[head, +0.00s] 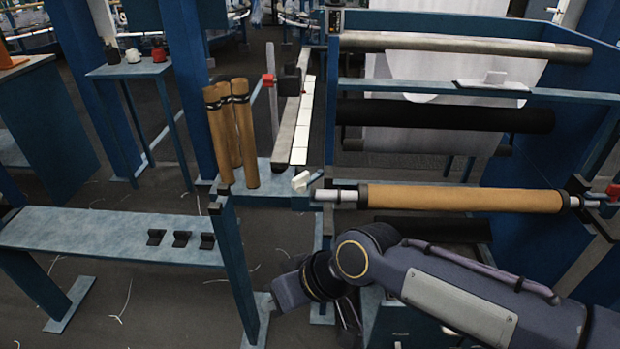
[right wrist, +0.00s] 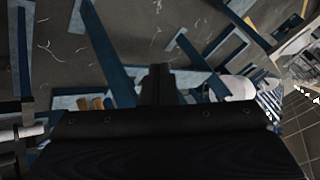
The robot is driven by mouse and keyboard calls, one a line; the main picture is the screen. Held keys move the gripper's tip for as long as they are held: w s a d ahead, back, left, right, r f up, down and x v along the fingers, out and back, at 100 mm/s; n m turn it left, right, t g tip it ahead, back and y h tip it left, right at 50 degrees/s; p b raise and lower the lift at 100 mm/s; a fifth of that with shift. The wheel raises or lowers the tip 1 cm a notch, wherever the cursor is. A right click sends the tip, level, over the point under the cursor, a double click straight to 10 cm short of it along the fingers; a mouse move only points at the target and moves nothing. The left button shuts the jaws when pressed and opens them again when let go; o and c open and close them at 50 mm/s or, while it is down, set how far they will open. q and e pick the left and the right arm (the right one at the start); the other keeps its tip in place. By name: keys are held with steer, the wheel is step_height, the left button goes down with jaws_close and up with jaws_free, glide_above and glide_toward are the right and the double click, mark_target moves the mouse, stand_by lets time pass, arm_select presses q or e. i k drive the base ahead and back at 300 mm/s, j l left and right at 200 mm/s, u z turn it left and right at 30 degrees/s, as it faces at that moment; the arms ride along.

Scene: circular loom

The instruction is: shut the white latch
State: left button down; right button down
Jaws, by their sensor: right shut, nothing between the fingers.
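The white latch (head: 301,181) is a small white piece at the left end of the tan roller (head: 465,198) in the head view. It sits tilted on the blue frame, beside the roller's pale shaft end (head: 335,195). My right gripper (head: 348,318) is low in the head view, below the latch and apart from it, partly hidden by my own arm. In the right wrist view its dark fingers (right wrist: 161,84) are together with nothing between them. I cannot tell whether the latch shows in the right wrist view. My left gripper is not in view.
Several wooden rolls (head: 233,135) stand upright left of the latch. A blue bench (head: 110,236) with small black blocks (head: 181,239) is at the left. A black roller (head: 445,115) lies behind the tan one. Blue posts and beams surround the latch; bare floor shows between bench and loom.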

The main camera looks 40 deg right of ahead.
mark_target(300, 183)
steer(key=i+j+z, duration=0.15)
steer(key=z, duration=0.35)
steer(key=i+j+z, duration=0.25)
steer(key=z, duration=0.25)
steer(key=i+j+z, duration=0.1)
steer(key=i+j, duration=0.15)
steer(key=i+j+z, duration=0.1)
steer(key=i+j, duration=0.2)
steer(key=j, duration=0.15)
steer(key=i+j, duration=0.2)
steer(key=j, duration=0.15)
steer(key=i+j+z, duration=0.15)
steer(key=j, duration=0.25)
steer(key=i+l, duration=0.2)
